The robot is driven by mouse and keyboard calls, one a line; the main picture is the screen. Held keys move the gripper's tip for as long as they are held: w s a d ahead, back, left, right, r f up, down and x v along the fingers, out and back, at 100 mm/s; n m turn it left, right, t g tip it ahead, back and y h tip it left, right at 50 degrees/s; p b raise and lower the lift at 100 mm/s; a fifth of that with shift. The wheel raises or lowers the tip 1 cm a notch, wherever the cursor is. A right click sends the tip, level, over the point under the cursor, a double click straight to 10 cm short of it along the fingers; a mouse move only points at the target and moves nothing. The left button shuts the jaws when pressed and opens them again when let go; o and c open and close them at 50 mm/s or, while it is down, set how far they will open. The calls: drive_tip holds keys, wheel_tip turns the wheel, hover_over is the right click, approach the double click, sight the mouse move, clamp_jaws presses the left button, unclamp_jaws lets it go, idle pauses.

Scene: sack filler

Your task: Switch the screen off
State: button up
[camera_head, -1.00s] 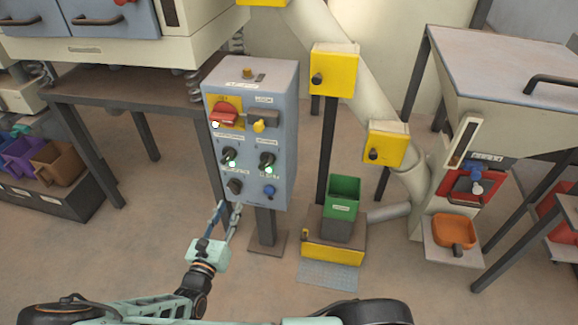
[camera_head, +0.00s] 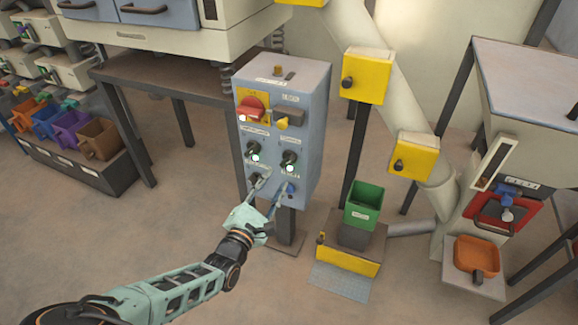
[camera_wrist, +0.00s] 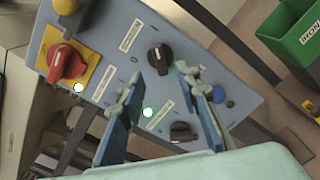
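The grey-blue control box (camera_head: 310,130) stands on a post. It carries a red switch (camera_head: 252,108) on a yellow plate, a yellow knob (camera_head: 283,123), a left black knob (camera_head: 253,148), a right black knob (camera_head: 290,157) and a blue button (camera_head: 291,188). Green lamps glow beside both black knobs. The labels are too small to read, so I cannot tell which control is the screen's. My gripper (camera_head: 269,184) is open and empty before the panel's lower part. In the wrist view, the right black knob (camera_wrist: 160,57) shows beyond the fingers; the left one seems hidden behind a finger.
A green bin (camera_head: 364,205) stands on a yellow-fronted base right of the box. Yellow boxes (camera_head: 366,75) sit along the pale chute. A bench (camera_head: 165,80) stands behind left, with coloured bins (camera_head: 98,142) beyond. The floor in front is open.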

sight(286, 164)
drive_tip(key=b+x, duration=0.1)
drive_tip(key=x, duration=0.7)
drive_tip(key=shift+b, duration=0.35)
clamp_jaws()
